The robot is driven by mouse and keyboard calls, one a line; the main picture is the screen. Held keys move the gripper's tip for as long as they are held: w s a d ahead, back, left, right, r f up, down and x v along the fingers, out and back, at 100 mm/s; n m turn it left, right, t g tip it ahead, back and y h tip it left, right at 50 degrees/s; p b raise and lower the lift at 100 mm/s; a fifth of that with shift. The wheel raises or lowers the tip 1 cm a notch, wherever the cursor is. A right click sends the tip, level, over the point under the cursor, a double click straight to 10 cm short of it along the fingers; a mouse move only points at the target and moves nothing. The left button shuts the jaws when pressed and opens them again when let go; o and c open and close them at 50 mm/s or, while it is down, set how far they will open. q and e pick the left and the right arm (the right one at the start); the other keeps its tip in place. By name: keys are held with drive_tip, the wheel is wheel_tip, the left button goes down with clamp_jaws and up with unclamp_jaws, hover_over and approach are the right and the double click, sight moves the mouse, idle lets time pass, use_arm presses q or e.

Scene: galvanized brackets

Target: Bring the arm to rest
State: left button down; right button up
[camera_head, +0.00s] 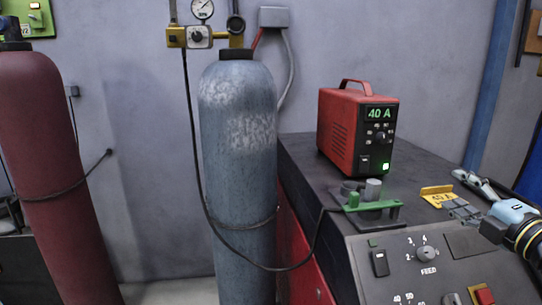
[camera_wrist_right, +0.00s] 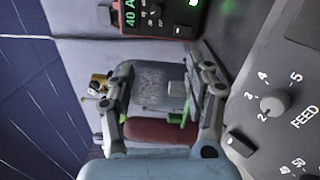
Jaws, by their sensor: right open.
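My right gripper (camera_head: 455,190) comes in from the right edge of the head view, above the right part of the dark bench top. In the right wrist view my right gripper (camera_wrist_right: 166,75) has its two grey fingers spread wide apart, with nothing held between them. Through the gap the grey-blue gas cylinder and a dark red shape show farther off. My left gripper is in neither view.
A red welding unit (camera_head: 358,130) reading 40 A stands on the bench (camera_head: 300,150). A green clamp (camera_head: 353,202) with a dark cable lies in front of it. A control panel with a FEED knob (camera_head: 427,254) faces forward. Gas cylinders (camera_head: 238,180) stand left.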

drive_tip(key=s+a+f+m+g+h, duration=0.1)
drive_tip(key=s+a+f+m+g, duration=0.6)
drive_tip(key=s+a+f+m, duration=0.3)
drive_tip(key=s+a+f+m+g+h, duration=0.15)
drive_tip(key=s+m+g, duration=0.3)
drive_tip(key=s, duration=0.55)
drive_tip(key=s+a+m+g+y, duration=0.1)
drive_tip(key=s+a+m+g, duration=0.3)
drive_tip(key=s, duration=0.5)
drive_tip(key=s+d+f+m+b, duration=0.15)
drive_tip(key=f+b, duration=0.45)
drive_tip(key=f, duration=1.5)
drive_tip(key=s+d+f+b, duration=0.25)
drive_tip(key=f+b, duration=0.45)
drive_tip(key=f, duration=1.4)
use_arm(q)
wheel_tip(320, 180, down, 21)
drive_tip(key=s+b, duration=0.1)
drive_tip(key=b, duration=0.6)
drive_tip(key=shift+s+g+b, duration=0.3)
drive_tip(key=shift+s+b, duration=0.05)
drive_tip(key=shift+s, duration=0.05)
use_arm(e)
drive_tip(key=s+f+g, duration=0.2)
drive_tip(key=s+f, duration=1.5)
drive_tip(key=f, duration=0.4)
drive_tip(key=shift+s+d+f, duration=0.15)
drive_tip(key=shift+s+d, duration=0.1)
drive_tip(key=shift+h, duration=0.25)
